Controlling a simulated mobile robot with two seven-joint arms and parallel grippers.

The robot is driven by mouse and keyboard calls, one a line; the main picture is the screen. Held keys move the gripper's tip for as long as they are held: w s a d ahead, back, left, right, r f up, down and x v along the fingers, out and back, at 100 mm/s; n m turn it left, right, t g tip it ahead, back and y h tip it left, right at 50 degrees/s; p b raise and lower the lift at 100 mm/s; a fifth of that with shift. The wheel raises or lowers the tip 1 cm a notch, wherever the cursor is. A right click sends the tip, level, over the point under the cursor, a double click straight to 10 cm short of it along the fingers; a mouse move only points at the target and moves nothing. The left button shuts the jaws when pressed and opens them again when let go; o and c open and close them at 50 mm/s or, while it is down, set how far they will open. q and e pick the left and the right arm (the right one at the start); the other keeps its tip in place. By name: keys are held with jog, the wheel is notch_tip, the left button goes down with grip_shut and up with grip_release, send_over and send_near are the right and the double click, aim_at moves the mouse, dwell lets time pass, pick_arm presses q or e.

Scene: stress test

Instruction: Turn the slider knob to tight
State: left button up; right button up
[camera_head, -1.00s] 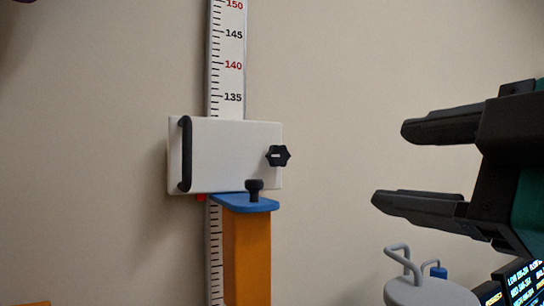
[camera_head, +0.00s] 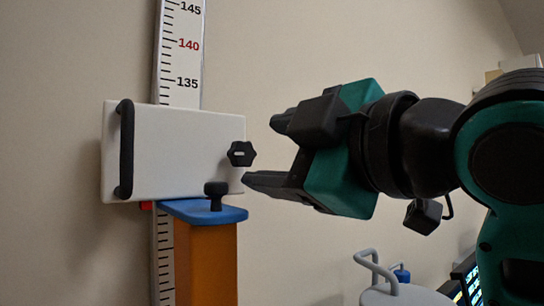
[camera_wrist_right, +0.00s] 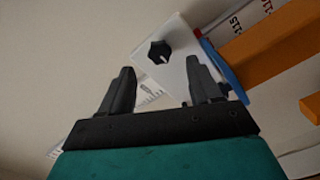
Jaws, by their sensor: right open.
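The slider is a white plate (camera_head: 180,150) on a vertical measuring scale (camera_head: 180,60). Its dark star-shaped knob (camera_head: 241,153) sits at the plate's right edge, with a short pale mark that looks roughly level in the head view. My right gripper (camera_head: 260,151) is open and empty, just right of the knob, its fingertips pointing at it from above and below. In the right wrist view the knob (camera_wrist_right: 159,51) appears between and slightly beyond the fingertips (camera_wrist_right: 160,66). I cannot tell that they touch it. My left gripper is not in view.
A black vertical handle (camera_head: 125,150) is on the plate's left side. Below the plate stands an orange post (camera_head: 205,262) with a blue top (camera_head: 178,208) and a black knob (camera_head: 215,195). A grey pot-like object (camera_head: 400,294) is at the lower right. The wall is bare around.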

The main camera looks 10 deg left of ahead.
aim_at(245, 154)
jog(key=shift+x, duration=2.7)
jog(key=shift+c, duration=0.4)
jog(key=c, duration=1)
jog(key=shift+o, duration=0.2)
